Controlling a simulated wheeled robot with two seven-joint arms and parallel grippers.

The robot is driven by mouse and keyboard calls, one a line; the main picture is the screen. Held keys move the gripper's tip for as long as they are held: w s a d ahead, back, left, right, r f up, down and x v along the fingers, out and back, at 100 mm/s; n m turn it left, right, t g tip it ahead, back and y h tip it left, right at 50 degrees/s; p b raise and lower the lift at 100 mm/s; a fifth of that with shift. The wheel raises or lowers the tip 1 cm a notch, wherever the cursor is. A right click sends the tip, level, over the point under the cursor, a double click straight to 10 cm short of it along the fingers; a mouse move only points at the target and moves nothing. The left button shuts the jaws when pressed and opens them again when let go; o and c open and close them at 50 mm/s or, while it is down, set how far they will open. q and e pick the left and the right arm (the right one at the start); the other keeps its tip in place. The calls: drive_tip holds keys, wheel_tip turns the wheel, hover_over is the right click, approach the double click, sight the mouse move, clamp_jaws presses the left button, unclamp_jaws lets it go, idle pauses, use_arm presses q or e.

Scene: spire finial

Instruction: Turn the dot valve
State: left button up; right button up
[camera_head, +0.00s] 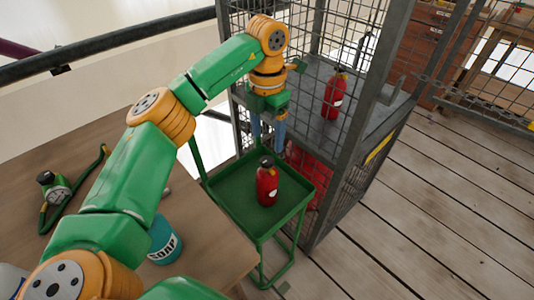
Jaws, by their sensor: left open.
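My left gripper (268,133) points down with its two blue-tipped fingers apart and nothing visible between them. It hangs at the back of a green tray stand, beside the wire cage. A red bottle (267,186) with a dark top and a white mark stands upright in the green tray (235,196), below and in front of the fingers in the picture. A second red bottle (334,96) stands inside the cage. I cannot tell which part is the dot valve; any dot marking is too small to make out. My right gripper is not in view.
The grey wire cage (372,105) stands right of my left gripper. A wooden table (215,243) at left holds a blue soap container (164,240) and a green fitting with a hose (56,192). The plank floor (440,210) at right is clear.

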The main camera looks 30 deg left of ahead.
sight(267, 160)
use_arm(q)
drive_tip(key=shift+f+n, duration=0.25)
drive_tip(key=shift+n, duration=0.95)
drive_tip(key=shift+f+n, duration=0.25)
drive_tip(key=shift+n, duration=0.15)
wheel_tip(267, 160, down, 6)
drive_tip(key=shift+f, duration=0.1)
clamp_jaws()
drive_tip(key=shift+r+m+p, duration=0.25)
drive_tip(key=shift+m+p, duration=0.2)
drive_tip(key=shift+m, duration=0.15)
drive_tip(key=shift+f+m, duration=0.1)
drive_tip(key=shift+m, duration=0.3)
drive_tip(key=shift+f, duration=0.1)
